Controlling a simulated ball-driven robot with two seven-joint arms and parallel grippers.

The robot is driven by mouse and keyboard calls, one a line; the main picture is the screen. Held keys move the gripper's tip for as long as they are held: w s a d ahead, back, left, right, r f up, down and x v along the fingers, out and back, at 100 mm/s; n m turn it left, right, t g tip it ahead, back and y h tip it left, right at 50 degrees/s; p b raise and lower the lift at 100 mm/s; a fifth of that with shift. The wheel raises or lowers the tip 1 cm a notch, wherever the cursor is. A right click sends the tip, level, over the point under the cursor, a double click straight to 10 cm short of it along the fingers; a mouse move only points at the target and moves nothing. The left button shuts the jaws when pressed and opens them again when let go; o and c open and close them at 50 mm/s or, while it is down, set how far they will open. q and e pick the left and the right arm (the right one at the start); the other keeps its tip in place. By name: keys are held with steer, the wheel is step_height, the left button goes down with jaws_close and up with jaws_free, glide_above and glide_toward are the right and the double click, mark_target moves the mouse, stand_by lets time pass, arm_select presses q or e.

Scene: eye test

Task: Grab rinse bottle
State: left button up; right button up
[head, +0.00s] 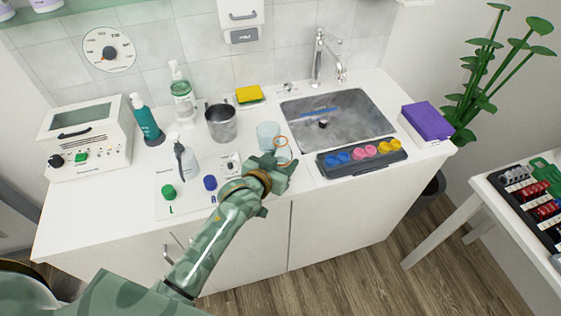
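A small white squeeze bottle with a dark nozzle (187,161), which looks like the rinse bottle, stands upright on the counter left of centre, at the back of a printed white sheet. My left gripper (279,161) is at the counter's front middle, well to the right of this bottle and apart from it. It is beside a clear cup (267,133) and an orange-rimmed clear thing (282,141). Its fingers are small and partly hidden, so I cannot tell whether they are open or touch either one. My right gripper is not in view.
A teal pump bottle (145,119), a clear pump bottle (182,98) and a metal mug (221,124) stand behind the squeeze bottle. Green (169,191) and blue (210,182) caps are in front. The sink (335,118) and a dark tray (331,172) are to the right.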

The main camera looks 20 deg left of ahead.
arm_select(q)
step_height(320, 180, up, 2)
steer(key=shift+r+p, duration=0.15)
steer(key=shift+p, duration=0.25)
steer(key=s+r+p, duration=0.1)
steer(key=s+r, duration=0.1)
steer(key=r, duration=0.1)
steer(key=s+a+r+p, duration=0.1)
steer(key=s+r+p, duration=0.1)
steer(key=s+r, duration=0.1)
steer(key=shift+a, duration=0.15)
steer(key=p, duration=0.2)
glide_toward(276, 146)
steer(key=shift+a+v, duration=0.1)
steer(key=shift+v, duration=0.7)
steer(key=shift+a+v, duration=0.15)
steer(key=shift+v, duration=0.65)
steer(key=shift+r, duration=0.15)
steer(key=shift+w, duration=0.1)
